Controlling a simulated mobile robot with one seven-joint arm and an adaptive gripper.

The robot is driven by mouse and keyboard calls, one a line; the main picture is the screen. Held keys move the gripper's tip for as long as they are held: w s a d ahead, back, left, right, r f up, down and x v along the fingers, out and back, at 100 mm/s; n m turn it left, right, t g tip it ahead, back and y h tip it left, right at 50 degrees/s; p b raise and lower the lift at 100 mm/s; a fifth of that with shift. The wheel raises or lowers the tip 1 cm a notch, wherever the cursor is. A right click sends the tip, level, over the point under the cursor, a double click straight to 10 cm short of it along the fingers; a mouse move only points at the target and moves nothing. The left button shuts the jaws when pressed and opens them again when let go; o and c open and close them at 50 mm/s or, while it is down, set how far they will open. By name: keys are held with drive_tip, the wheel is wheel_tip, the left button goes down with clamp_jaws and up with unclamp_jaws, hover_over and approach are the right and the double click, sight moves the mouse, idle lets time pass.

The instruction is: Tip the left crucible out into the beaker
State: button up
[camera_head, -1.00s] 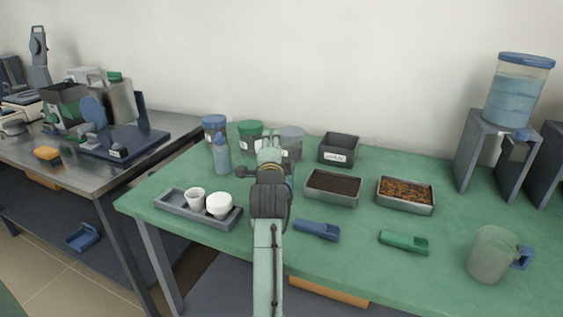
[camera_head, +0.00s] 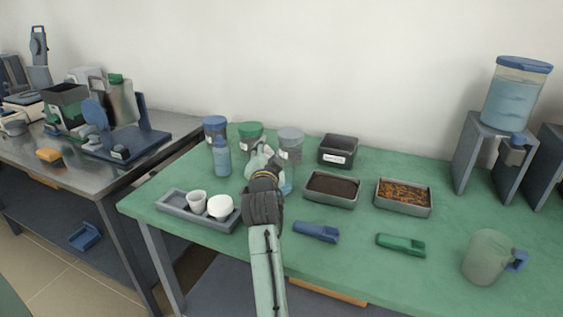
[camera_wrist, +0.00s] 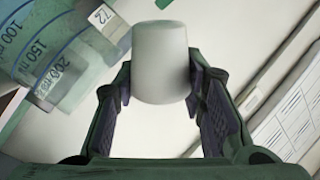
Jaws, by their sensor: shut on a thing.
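My gripper (camera_wrist: 160,82) is shut on a pale grey-white crucible (camera_wrist: 160,50), which sits between the two fingers in the wrist view. In the head view my gripper (camera_head: 262,158) is over the green bench, right of the grey tray, and hides most of what it holds. A clear beaker (camera_wrist: 58,62) with millilitre marks is at the upper left of the wrist view, close beside the crucible. In the head view a bluish sliver of the beaker (camera_head: 288,184) shows just right of my gripper. I cannot see the crucible's contents.
The grey tray (camera_head: 172,207) holds two white vessels, with bare space at its left end. A blue bottle (camera_head: 222,160) and lidded jars (camera_head: 215,128) stand behind. Trays of dark (camera_head: 333,187) and brown (camera_head: 404,194) material lie to the right, with blue and green scoops in front.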

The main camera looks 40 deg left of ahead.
drive_tip(key=n, duration=0.1)
drive_tip(key=a+n, duration=0.1)
drive_tip(key=s+n+p, duration=0.1)
drive_tip(key=n, duration=0.1)
drive_tip(key=shift+a+f, duration=0.2)
drive_tip(key=shift+f, duration=0.15)
drive_tip(key=n, duration=0.1)
drive_tip(key=n+p, duration=0.1)
drive_tip(key=shift+s+a+f+n, duration=0.1)
drive_tip(key=shift+a+f+n, duration=0.1)
drive_tip(key=shift+n, duration=0.2)
drive_tip(key=shift+s+a+f+n, duration=0.1)
drive_tip(key=shift+a+f+n, duration=0.1)
drive_tip(key=shift+n, duration=0.5)
drive_tip(key=shift+r+p, duration=1.85)
drive_tip(key=shift+r, duration=0.7)
